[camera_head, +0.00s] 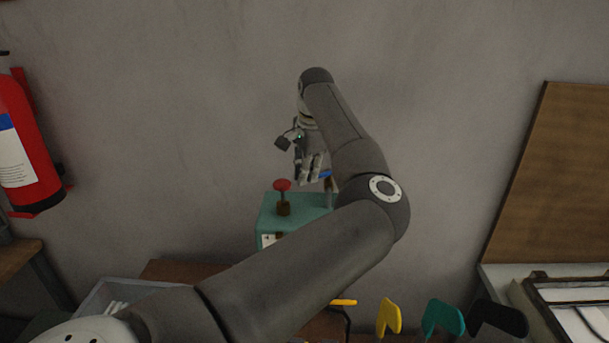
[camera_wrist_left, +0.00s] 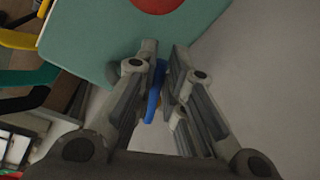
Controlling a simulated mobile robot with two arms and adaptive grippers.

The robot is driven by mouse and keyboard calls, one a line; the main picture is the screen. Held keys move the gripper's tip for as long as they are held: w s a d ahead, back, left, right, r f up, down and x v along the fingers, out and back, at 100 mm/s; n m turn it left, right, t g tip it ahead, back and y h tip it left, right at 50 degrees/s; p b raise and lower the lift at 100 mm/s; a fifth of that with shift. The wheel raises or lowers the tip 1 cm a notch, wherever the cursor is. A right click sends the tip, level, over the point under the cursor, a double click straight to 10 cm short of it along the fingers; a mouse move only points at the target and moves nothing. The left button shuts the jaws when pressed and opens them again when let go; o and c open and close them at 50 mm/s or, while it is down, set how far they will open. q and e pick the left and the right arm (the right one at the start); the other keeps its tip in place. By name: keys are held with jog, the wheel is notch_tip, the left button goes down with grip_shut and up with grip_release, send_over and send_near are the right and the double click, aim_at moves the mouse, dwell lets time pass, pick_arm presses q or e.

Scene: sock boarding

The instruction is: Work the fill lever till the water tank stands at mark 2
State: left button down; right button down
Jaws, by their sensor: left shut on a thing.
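A teal machine box (camera_head: 300,208) stands against the wall, with a red knob (camera_head: 282,185) on a stem on its top. My left gripper (camera_head: 311,180) is at the box's back right. Its fingers are shut on a blue handle (camera_head: 325,174), which I take to be the fill lever. In the left wrist view the handle (camera_wrist_left: 154,92) is a narrow blue strip between the fingers, beside the edge of the teal box top (camera_wrist_left: 95,40). My arm hides much of the box front. I cannot make out the water level or mark 2. My right gripper is out of view.
Yellow (camera_head: 389,317), teal (camera_head: 443,318) and black (camera_head: 498,319) foot-shaped boards stand at the lower right. A grey tray (camera_head: 95,297) is at the lower left. A red fire extinguisher (camera_head: 22,150) hangs on the left wall. A brown board (camera_head: 555,175) leans at right.

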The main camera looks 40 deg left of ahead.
pick_arm(q)
jog(key=shift+d+r+n, duration=0.15)
jog(key=shift+d+n, duration=0.2)
jog(key=shift+n, duration=0.25)
jog(key=c, duration=1.5)
grip_release()
notch_tip(320, 180, up, 12)
jog(key=d, duration=0.2)
jog(key=shift+s+d, duration=0.2)
jog(key=shift+s, duration=0.1)
